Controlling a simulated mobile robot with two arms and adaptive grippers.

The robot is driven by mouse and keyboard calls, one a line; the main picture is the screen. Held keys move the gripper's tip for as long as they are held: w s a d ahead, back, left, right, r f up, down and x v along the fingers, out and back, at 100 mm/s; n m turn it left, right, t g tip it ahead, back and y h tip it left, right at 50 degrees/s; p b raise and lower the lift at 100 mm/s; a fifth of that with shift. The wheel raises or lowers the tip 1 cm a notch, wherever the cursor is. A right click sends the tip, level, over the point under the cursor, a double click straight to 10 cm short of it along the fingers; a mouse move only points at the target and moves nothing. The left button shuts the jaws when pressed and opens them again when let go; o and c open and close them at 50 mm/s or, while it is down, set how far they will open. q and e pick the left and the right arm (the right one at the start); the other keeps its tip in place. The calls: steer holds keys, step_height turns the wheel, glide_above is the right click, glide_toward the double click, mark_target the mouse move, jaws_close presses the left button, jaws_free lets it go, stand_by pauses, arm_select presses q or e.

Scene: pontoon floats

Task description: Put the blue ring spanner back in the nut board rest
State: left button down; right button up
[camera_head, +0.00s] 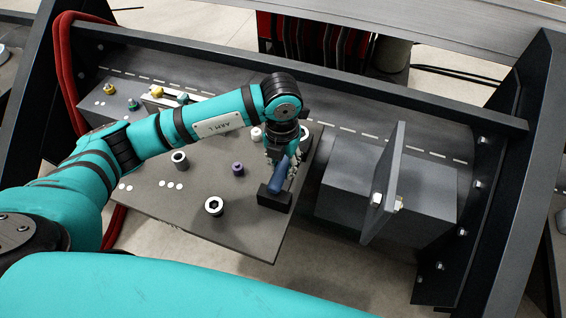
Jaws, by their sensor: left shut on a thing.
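My left gripper (284,161) points down over the right part of the grey nut board (150,207). It is shut on the blue ring spanner (279,177), which stands tilted between the fingers. The spanner's lower end is at the black block-shaped rest (275,199) near the board's right edge. I cannot tell whether it is inside the rest or just in front of or above it. The fingers and wrist hide the spanner's upper part. My right gripper is not in view.
Large grey nuts (214,206) and a small purple one (238,169) stand on the board. Yellow and green knobs (133,104) are at the back left. Right of the board stands a dark box with an upright plate (384,180). Dark frame beams surround the area.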

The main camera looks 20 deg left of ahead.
arm_select(q)
steer(key=shift+f+b, duration=0.7)
steer(key=shift+f, duration=0.15)
stand_by(0.3)
steer(key=c, duration=1)
jaws_free()
